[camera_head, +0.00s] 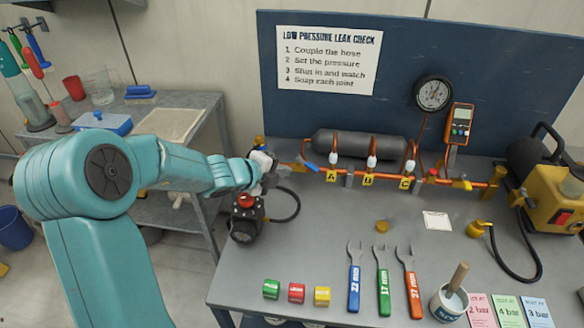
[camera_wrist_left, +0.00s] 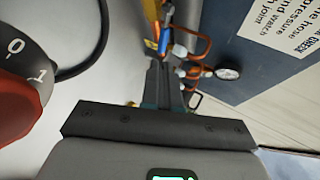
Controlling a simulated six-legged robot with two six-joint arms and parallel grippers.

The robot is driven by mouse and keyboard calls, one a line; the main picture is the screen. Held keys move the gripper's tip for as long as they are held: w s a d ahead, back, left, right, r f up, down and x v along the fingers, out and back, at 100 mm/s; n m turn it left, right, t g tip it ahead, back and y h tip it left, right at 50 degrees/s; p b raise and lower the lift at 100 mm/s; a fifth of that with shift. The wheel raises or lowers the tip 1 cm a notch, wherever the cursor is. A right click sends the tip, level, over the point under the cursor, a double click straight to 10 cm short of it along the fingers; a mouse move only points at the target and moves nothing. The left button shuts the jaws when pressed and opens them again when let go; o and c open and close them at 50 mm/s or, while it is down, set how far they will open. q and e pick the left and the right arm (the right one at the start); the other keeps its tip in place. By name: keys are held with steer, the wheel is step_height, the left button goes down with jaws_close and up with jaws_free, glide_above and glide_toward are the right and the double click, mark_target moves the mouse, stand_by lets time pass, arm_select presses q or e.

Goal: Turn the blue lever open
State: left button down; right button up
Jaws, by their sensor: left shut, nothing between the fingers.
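The blue lever (camera_head: 311,167) is a small blue handle at the left end of the copper pipe, left of the tag marked A. It slants slightly in the head view. In the left wrist view the blue lever (camera_wrist_left: 165,41) shows just beyond my fingertips. My left gripper (camera_head: 272,170) is just left of the lever. In the left wrist view my left gripper (camera_wrist_left: 160,68) is shut and empty, pointing toward the lever. I cannot tell whether the fingers touch it. My right gripper is not in view.
A red rotary knob (camera_head: 245,201) on a dark unit stands below my left gripper. Three wrenches (camera_head: 383,280) lie in front. The bench middle is mostly clear.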

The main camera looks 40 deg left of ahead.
arm_select(q)
glide_toward(316, 167)
steer(key=w+f, duration=0.2)
steer(key=w, duration=0.1)
steer(key=w+f+b, duration=0.1)
steer(key=f, duration=0.1)
steer(key=shift+w+a+f, duration=0.1)
steer(key=shift+w+a, duration=0.05)
steer(key=shift+a, duration=0.25)
steer(key=shift+w+d, duration=0.4)
stand_by(0.4)
steer(key=shift+w+d, duration=0.1)
steer(key=shift+w, duration=0.05)
steer(key=shift+w+d+p, duration=0.35)
steer(key=shift+w, duration=0.6)
